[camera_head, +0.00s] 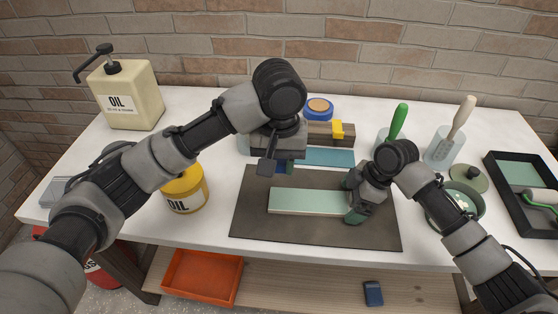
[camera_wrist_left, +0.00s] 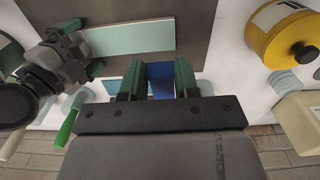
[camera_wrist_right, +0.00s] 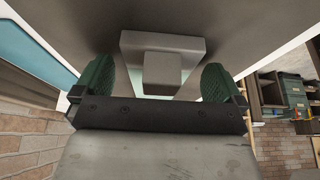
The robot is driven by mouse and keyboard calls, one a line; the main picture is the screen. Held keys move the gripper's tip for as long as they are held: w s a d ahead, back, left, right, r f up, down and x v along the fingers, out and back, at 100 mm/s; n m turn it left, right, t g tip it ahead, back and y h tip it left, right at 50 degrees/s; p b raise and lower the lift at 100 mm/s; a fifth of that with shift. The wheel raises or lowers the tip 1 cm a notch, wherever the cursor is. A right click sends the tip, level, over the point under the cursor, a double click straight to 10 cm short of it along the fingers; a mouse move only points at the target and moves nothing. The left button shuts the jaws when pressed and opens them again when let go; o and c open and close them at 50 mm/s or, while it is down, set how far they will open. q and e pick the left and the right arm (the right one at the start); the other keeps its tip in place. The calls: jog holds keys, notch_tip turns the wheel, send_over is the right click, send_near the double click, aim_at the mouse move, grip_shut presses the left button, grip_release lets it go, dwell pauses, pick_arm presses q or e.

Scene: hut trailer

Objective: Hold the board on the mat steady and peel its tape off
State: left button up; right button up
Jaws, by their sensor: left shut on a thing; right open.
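The pale green board (camera_head: 310,202) lies flat on the dark mat (camera_head: 250,226). My left gripper (camera_head: 284,166) is above the mat's back edge, behind the board. It is shut on a blue piece (camera_wrist_left: 160,72), seen between its green fingers; I cannot tell for sure that this is the tape. No blue strip shows on the board's visible top. My right gripper (camera_head: 354,205) is low at the board's right end and hides that end. In the right wrist view its fingers are open (camera_wrist_right: 158,85), with a grey shape (camera_wrist_right: 163,45) between and beyond them.
Behind the mat lie a teal panel (camera_head: 325,156), a blue tape roll (camera_head: 319,108) and a yellow-topped block (camera_head: 338,130). A yellow oil can (camera_head: 184,190) stands left. A green bowl (camera_head: 470,212) and black tray (camera_head: 505,178) stand right. The mat's front is clear.

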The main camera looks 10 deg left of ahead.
jog(key=v, duration=1.2)
jog(key=shift+s+f, duration=0.1)
jog(key=shift+f, duration=0.05)
